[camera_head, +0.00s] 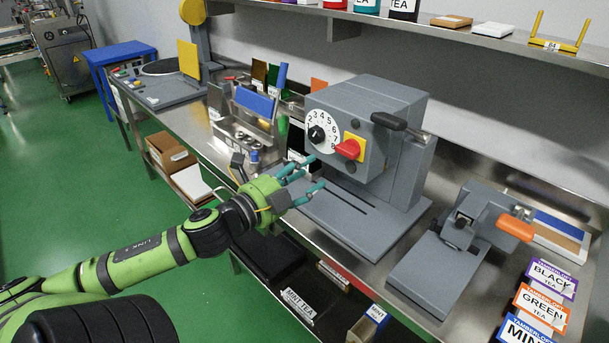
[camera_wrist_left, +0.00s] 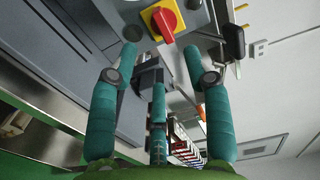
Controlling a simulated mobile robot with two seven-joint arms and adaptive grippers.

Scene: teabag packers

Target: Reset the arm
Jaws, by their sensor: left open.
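My left arm comes in from the left in the head view. Its green gripper with teal fingers (camera_head: 311,178) is open and empty, in front of the grey machine (camera_head: 383,103). The machine has a white numbered dial with a black knob and a red switch (camera_head: 348,149) on a yellow plate. In the left wrist view the open teal fingers (camera_wrist_left: 158,62) spread below the red switch (camera_wrist_left: 166,24), and nothing is between them. The fingers look apart from the machine, though the exact gap is hard to tell. My right gripper is not in view.
A smaller grey press with an orange handle (camera_head: 515,228) stands to the right on the steel bench. Tea labels (camera_head: 541,307) lie at the right edge. A holder with coloured cards (camera_head: 254,103) stands behind the gripper. A shelf (camera_head: 480,38) runs above. Open green floor (camera_head: 60,190) lies left.

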